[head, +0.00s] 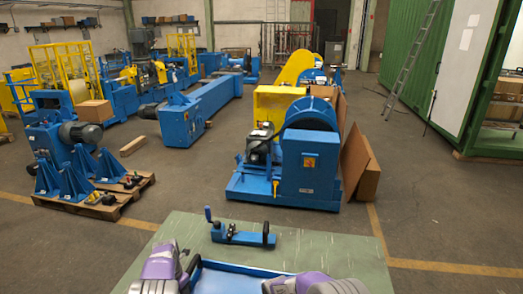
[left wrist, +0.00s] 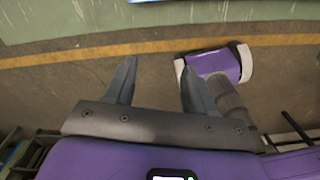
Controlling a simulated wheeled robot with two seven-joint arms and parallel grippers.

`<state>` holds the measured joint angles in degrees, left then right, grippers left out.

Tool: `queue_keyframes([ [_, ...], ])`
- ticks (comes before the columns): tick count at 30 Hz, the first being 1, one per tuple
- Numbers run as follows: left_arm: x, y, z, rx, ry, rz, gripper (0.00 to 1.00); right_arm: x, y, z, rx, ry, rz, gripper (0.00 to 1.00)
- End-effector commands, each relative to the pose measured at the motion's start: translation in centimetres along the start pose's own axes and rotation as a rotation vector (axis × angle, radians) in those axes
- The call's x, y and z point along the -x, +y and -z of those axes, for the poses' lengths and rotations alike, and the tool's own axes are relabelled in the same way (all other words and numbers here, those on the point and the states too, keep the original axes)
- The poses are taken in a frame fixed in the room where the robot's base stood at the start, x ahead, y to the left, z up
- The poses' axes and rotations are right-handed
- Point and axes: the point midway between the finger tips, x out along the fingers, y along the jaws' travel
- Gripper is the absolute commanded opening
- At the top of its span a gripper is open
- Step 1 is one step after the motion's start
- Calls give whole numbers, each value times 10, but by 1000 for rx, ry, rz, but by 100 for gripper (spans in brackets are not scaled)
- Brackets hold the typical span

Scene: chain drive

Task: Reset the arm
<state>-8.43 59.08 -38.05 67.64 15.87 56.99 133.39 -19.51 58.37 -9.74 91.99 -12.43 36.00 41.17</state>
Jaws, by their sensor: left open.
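My left gripper (left wrist: 157,82) is open and empty in the left wrist view, its two dark fingers spread apart above the floor. The green table's edge (left wrist: 150,30) lies beyond the fingertips, apart from them. In the head view purple and grey parts of my left arm (head: 160,268) and my right arm (head: 315,284) show at the bottom edge. The fingers of my right gripper are not in view. A blue fixture with an upright handle (head: 240,237) stands on the green table. A blue tray (head: 235,270) lies nearer, partly cut off by the frame and flanked by my arms.
The green table top (head: 345,252) is bare at the right. Beyond it stand a large blue machine (head: 310,160), a brown panel (head: 360,168) and a pallet with blue equipment (head: 95,205). A ladder (head: 410,58) leans on a green container. Open floor surrounds the table.

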Motion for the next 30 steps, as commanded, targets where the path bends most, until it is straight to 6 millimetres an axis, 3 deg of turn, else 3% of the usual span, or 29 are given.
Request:
queue_keyframes([
  [8, -95, -26, 41, -395, -2, 42, 55, -59, 33, -29, 24, -47, 76, 64],
  [12, -157, -62, 73, -738, -26, 71, 55, -97, 56, -55, 38, -67, 134, 64],
  [18, -222, -132, 118, -1278, -108, 90, 55, -140, 86, -98, 49, -71, 212, 64],
  [24, -254, -211, 159, -1825, -242, 53, 55, -170, 113, -143, 51, -54, 268, 64],
  [30, -256, -272, 187, -2245, -374, -46, 55, -182, 132, -176, 54, -29, 295, 64],
])
